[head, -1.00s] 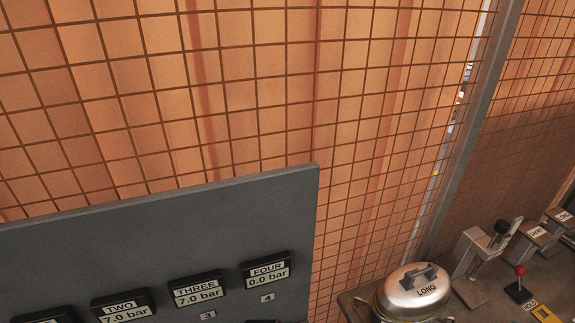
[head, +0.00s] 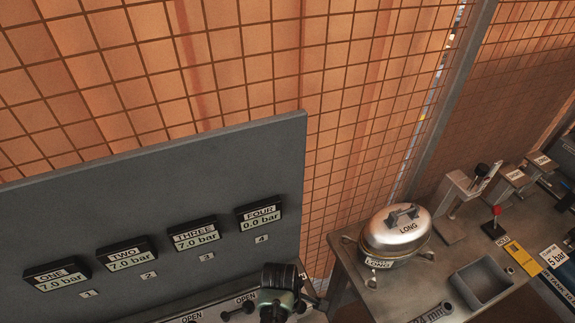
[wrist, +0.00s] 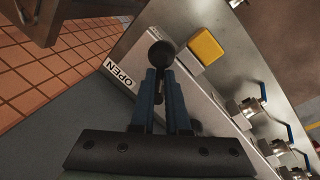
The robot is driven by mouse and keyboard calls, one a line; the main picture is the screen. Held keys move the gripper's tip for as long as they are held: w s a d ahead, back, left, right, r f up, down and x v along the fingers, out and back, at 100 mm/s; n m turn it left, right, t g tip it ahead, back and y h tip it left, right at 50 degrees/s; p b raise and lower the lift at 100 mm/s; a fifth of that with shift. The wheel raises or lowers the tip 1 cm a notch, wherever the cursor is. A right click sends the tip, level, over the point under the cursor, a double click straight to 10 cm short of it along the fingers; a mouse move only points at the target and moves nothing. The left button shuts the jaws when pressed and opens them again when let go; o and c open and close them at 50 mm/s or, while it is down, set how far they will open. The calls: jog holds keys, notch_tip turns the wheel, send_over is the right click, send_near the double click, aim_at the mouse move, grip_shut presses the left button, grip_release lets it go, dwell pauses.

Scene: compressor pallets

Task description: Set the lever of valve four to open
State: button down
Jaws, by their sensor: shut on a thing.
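In the wrist view my gripper (wrist: 161,80) has its two blue fingers shut on a lever with a black ball knob (wrist: 161,54). The knob stands out just past the fingertips; most of the lever's stem is hidden between them. A white OPEN label (wrist: 119,76) lies just left of the knob. In the head view the gauge FOUR (head: 261,217) reads 0.0 bar, above the number 4 plate (head: 261,238). The end of my arm (head: 283,285) covers the panel's lower right, hiding the lever there. The wrist view alone does not show the valve's number.
Gauges ONE (head: 57,275), TWO (head: 126,255) and THREE (head: 194,235) read 7.0 bar. A yellow block (wrist: 206,46) sits right of the knob. A silver vessel marked LONG (head: 397,232) and a grey tray (head: 481,283) stand on the bench. A mesh fence rises behind.

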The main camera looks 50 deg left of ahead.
jog(key=n, duration=0.1)
jog(key=w+n, duration=0.1)
jog(key=n, duration=0.2)
jog(key=shift+w+a+n+g+y, duration=0.25)
jog(key=shift+w+n+g+y, duration=0.05)
jog(key=shift+y, duration=0.1)
jog(key=shift+w+a+n+b, duration=0.15)
jog(key=shift+n+b, duration=0.05)
jog(key=shift+n, duration=0.4)
jog(key=shift+w+a+n+b, duration=0.1)
jog(key=shift+w+n+b, duration=0.1)
jog(key=shift+n, duration=0.4)
jog(key=shift+w+a+n+g+y+b, duration=0.15)
jog(key=shift+n+b, duration=0.1)
jog(key=shift+n, duration=0.4)
jog(key=shift+a+n+g+y+b, duration=0.15)
jog(key=shift+n+b, duration=0.05)
jog(key=shift+n, duration=0.45)
jog(key=c, duration=0.9)
grip_release()
jog(key=r, duration=0.4)
jog(key=d+r, duration=0.1)
jog(key=r, duration=0.3)
jog(key=s+d+r+b, duration=0.1)
jog(key=r, duration=0.3)
jog(key=shift+d+r, duration=0.1)
jog(key=shift+r, duration=0.3)
